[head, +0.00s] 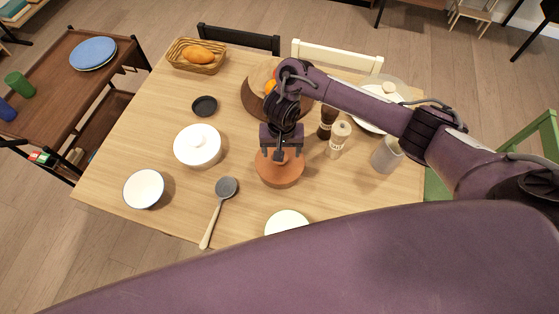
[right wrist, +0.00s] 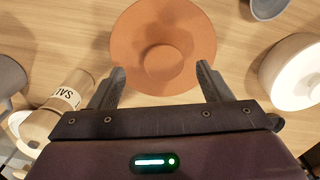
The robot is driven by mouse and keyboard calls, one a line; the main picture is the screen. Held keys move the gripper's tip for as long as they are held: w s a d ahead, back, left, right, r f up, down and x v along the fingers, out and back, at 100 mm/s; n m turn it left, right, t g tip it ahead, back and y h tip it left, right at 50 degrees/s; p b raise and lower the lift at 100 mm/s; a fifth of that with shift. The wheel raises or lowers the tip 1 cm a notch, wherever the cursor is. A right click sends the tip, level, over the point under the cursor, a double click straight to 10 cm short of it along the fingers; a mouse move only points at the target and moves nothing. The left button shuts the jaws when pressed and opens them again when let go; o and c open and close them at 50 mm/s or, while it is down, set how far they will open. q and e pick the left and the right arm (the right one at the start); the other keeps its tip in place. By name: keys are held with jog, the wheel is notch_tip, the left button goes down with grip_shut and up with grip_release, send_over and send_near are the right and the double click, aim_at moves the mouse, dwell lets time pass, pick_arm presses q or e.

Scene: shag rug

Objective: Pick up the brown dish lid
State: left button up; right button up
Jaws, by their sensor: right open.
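The brown dish lid (head: 280,176) is a round terracotta piece on the wooden table, near the middle. In the right wrist view the lid (right wrist: 196,40) shows a wide flat rim and a raised round middle; its top edge is cut off by the picture. I cannot tell whether a dish lies under it. My right gripper (head: 281,154) is over the lid and hides part of it. In the right wrist view the right gripper (right wrist: 160,78) is open, its fingers to either side of the lid's near part, with nothing between them. My left gripper is not in view.
A salt shaker (head: 338,142), a dark pepper mill (head: 326,124) and a grey cup (head: 386,156) stand right of the lid. Another white bowl (head: 287,221) is at the near edge.

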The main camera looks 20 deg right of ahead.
jog(key=f, duration=0.3)
jog(key=shift+w+a+f+b, duration=0.1)
jog(key=shift+w+b, duration=0.15)
jog(key=shift+b, duration=0.05)
jog(key=shift+w+f, duration=0.15)
jog(key=shift+f, duration=0.6)
jog(key=shift+c, duration=0.3)
jog(key=c, duration=0.9)
jog(key=shift+r, duration=0.1)
jog(key=shift+c, duration=1.1)
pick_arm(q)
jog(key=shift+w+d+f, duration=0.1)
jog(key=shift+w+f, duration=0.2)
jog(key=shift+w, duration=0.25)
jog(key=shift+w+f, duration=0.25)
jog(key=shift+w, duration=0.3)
